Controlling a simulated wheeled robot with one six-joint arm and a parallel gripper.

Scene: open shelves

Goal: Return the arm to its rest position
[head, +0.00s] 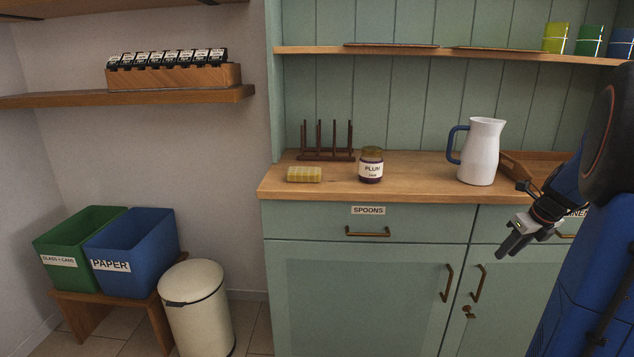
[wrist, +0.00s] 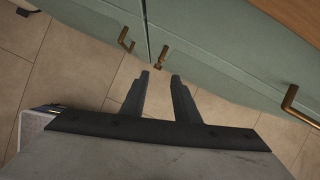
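My gripper (head: 507,250) is at the right of the head view, in front of the green cabinet and apart from it, with its fingers pointing down and to the left. In the wrist view, the two dark fingers of my gripper (wrist: 160,76) stand apart with nothing between them but floor and cabinet behind. My blue arm is bent close to my body at the right edge of the head view.
The green cabinet (head: 365,290) has brass handles. Bins (head: 197,310) stand left. Tiled floor (wrist: 70,65) lies below my gripper.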

